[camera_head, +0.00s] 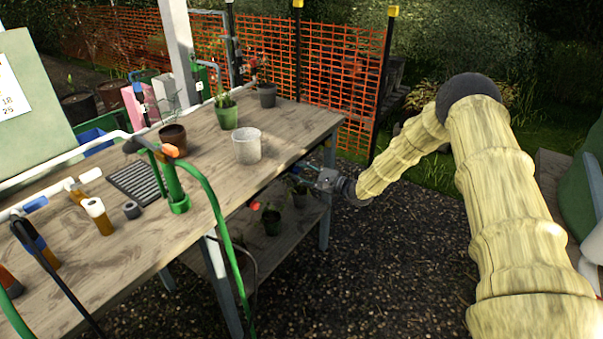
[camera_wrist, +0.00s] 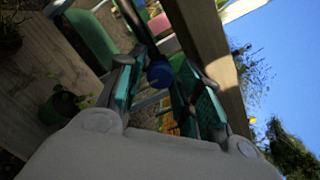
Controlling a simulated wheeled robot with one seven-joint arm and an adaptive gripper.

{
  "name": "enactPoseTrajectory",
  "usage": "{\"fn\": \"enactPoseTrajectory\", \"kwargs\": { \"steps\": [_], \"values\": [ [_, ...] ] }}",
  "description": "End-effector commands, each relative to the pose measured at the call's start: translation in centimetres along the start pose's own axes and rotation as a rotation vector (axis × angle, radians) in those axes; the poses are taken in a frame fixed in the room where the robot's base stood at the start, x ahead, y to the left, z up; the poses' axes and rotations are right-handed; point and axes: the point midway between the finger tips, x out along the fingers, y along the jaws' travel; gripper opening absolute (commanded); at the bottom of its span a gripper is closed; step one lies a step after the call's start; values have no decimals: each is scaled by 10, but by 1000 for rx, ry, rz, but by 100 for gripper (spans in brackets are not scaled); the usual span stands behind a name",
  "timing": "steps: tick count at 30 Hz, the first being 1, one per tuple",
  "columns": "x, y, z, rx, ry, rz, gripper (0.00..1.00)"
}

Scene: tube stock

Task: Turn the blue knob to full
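The blue knob (camera_wrist: 160,73) shows in the wrist view as a small round cap at the end of a dark bar or pipe. It lies between the tips of my gripper's teal-padded fingers. My gripper (camera_wrist: 156,80) is open, with a gap between its fingers. I cannot tell whether either finger touches the knob. In the head view my gripper (camera_head: 313,172) is low at the right edge of the potting table (camera_head: 292,128), level with the space under its top. I cannot make out the knob there.
A lower shelf (camera_head: 285,238) with potted plants is below my gripper. Pots, including a white one (camera_head: 246,146), stand on the table. A green hose (camera_head: 222,225) hangs over its front edge. Orange mesh fencing (camera_head: 330,65) stands behind. Gravel ground in front is clear.

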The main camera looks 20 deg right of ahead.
Motion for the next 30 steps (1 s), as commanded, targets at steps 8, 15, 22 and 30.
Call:
{"fn": "enactPoseTrajectory", "kwargs": {
  "steps": [8, 15, 22, 30],
  "values": [
    [-21, -1, 0, 1, 0, -2, 35],
    [-65, -1, 0, 1, 1, -2, 35],
    [-101, -1, 0, 1, 0, -2, 35],
    [-120, 0, -1, 1, 0, 0, 35]
  ]
}}
